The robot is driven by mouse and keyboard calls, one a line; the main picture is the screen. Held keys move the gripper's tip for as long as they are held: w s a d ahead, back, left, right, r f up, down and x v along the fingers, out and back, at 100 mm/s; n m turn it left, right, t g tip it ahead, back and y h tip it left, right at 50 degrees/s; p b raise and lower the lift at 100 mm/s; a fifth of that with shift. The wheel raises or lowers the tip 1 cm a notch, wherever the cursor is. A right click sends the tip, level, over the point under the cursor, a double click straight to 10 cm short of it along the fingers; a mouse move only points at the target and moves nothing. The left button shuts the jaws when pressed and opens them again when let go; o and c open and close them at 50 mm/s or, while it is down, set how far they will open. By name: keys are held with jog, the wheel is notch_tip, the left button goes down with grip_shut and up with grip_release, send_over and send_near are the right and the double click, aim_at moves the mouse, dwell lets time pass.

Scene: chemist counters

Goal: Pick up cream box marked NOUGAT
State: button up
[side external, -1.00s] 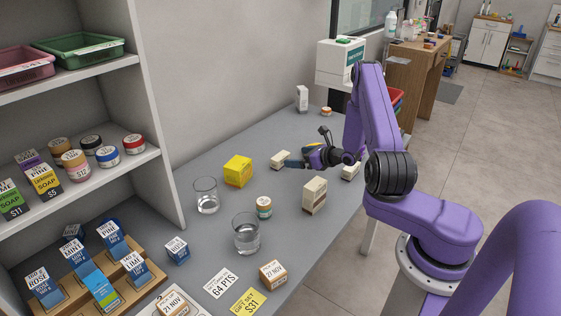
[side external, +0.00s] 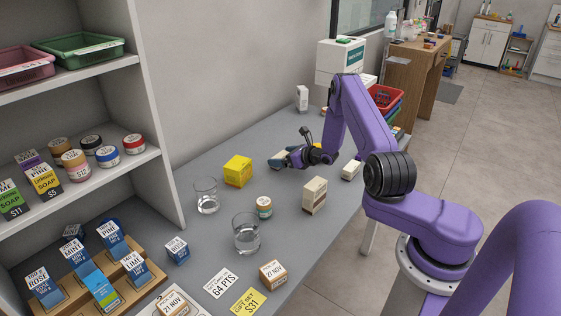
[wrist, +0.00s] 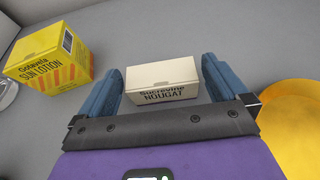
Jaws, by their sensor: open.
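The cream box marked NOUGAT (wrist: 162,80) lies on the grey counter in the wrist view, its label side facing my gripper. In the side view the cream box (side external: 277,161) shows only partly, with my gripper covering some of it. My gripper (wrist: 163,82) is open, with one blue finger on each side of the box. Small gaps show between the fingers and the box, and nothing is held. In the side view my gripper (side external: 290,158) is low over the counter at the box.
A yellow SUN LOTION box (wrist: 45,56) stands left of my gripper; it also shows in the side view (side external: 238,171). A yellow round thing (wrist: 292,125) is close on the right. A taller cream box (side external: 314,196), a small jar (side external: 264,208) and two glasses stand nearer the camera.

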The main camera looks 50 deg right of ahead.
jog(key=c, duration=0.8)
jog(key=shift+r, duration=0.1)
